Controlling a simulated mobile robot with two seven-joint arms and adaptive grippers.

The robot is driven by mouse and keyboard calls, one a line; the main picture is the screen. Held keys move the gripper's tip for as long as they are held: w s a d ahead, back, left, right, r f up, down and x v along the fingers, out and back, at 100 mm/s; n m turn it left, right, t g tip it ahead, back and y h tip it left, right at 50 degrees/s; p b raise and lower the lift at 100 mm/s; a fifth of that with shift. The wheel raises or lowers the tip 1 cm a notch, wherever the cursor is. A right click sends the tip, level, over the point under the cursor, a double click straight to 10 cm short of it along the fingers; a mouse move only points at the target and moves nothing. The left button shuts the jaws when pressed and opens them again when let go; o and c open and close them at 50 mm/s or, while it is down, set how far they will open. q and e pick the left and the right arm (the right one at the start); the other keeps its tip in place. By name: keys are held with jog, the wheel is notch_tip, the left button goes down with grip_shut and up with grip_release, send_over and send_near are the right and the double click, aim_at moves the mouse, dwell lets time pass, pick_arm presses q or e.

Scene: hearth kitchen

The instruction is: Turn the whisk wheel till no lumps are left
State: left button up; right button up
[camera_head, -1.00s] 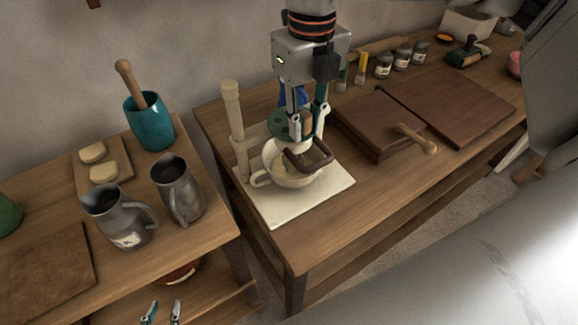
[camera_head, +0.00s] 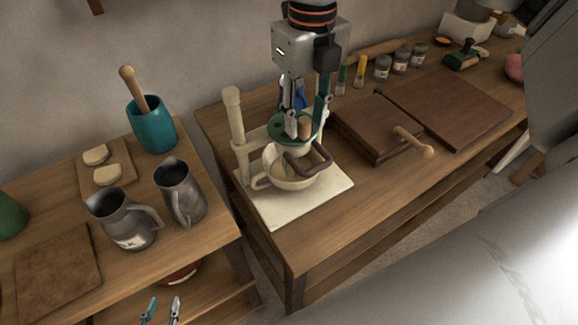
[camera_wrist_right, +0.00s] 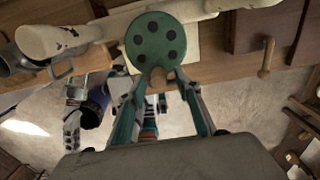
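The green whisk wheel (camera_head: 283,133) lies flat on the cream stand (camera_head: 234,125), above a cream bowl (camera_head: 272,180). Several dark holes show on the wheel (camera_wrist_right: 155,38) in the right wrist view. Its wooden knob (camera_head: 305,127) also shows in that view (camera_wrist_right: 159,77). My right gripper (camera_head: 305,117) reaches down from above, with one finger either side of the knob and gaps visible. The bowl's contents are mostly hidden by the wheel and a brown loop handle (camera_head: 322,165); lumps cannot be made out. My left gripper (camera_head: 161,308) is low at the left, fingers apart and empty.
Two metal jugs (camera_head: 124,222) (camera_head: 181,190) and a teal crock (camera_head: 155,126) stand on the left table. A wooden box (camera_head: 375,125) with a peg handle and a brown board (camera_head: 450,105) lie right of the stand. The table front is clear.

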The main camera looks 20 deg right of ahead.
jog(key=shift+r+p, duration=1.45)
jog(key=shift+r, duration=1.3)
